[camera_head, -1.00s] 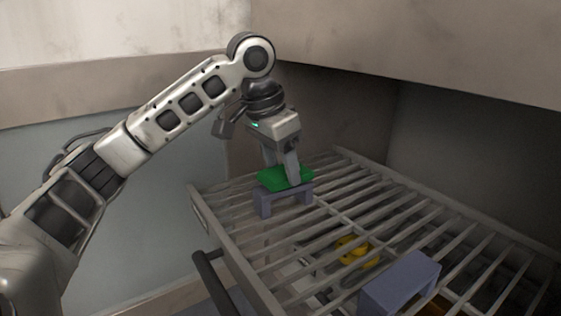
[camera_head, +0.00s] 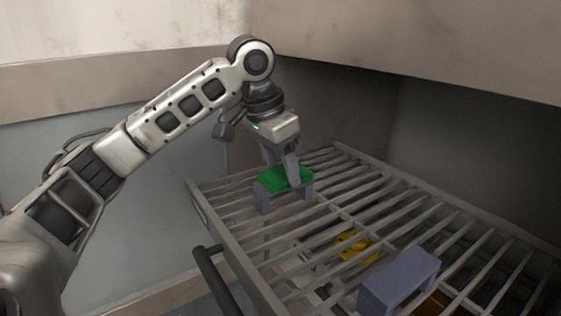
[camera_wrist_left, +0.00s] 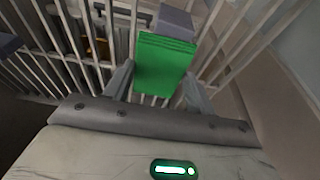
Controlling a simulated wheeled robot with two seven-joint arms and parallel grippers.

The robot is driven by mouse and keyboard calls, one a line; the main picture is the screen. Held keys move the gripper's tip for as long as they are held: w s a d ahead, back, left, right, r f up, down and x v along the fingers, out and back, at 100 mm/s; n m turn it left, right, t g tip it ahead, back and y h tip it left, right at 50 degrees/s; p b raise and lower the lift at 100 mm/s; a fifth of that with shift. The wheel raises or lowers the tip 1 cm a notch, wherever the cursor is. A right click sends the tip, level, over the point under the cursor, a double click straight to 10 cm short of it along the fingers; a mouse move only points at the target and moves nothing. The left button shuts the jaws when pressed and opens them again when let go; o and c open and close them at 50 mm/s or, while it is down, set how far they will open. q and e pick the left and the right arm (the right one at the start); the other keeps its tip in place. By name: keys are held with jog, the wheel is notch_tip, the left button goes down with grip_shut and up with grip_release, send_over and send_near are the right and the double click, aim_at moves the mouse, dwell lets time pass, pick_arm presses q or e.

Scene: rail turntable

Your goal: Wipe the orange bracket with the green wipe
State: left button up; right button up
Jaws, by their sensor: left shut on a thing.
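My left gripper (camera_head: 284,172) is shut on the green wipe (camera_head: 274,180). The wipe lies over the top of a grey-violet bracket (camera_head: 264,199) on the slatted rack; whether they touch is unclear. In the left wrist view the wipe (camera_wrist_left: 165,65) sits between my fingers (camera_wrist_left: 158,84), and the bracket (camera_wrist_left: 175,22) shows beyond it. No bracket standing on the rack looks orange. An orange-brown piece (camera_head: 436,303) shows partly under the slats at the lower right, and its shape is hidden. My right gripper is out of view.
A second grey-violet bracket (camera_head: 400,281) stands at the rack's near right. A yellow object (camera_head: 356,247) lies below the slats. The rack (camera_head: 226,232) has a dark bar handle (camera_head: 212,275) at its left front. Walls stand behind and to the right.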

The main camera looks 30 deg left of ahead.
pick_arm(q)
jog(key=shift+s+a, duration=0.1)
jog(key=shift+s+a, duration=0.25)
jog(key=shift+s, duration=0.25)
jog(key=shift+s+a, duration=0.25)
jog(key=shift+s, duration=0.25)
jog(key=shift+w+d, duration=0.4)
jog(key=shift+w, duration=0.35)
jog(key=shift+w+d, duration=0.35)
jog(key=shift+w, duration=0.35)
jog(key=shift+w+d, duration=0.4)
jog(key=shift+w, duration=0.35)
jog(key=shift+s+a, duration=0.4)
jog(key=shift+s, duration=0.35)
jog(key=shift+s+a, duration=0.35)
jog(key=shift+s, duration=0.4)
jog(key=shift+s+a, duration=0.4)
jog(key=shift+s, duration=0.35)
jog(key=shift+r, duration=4.05)
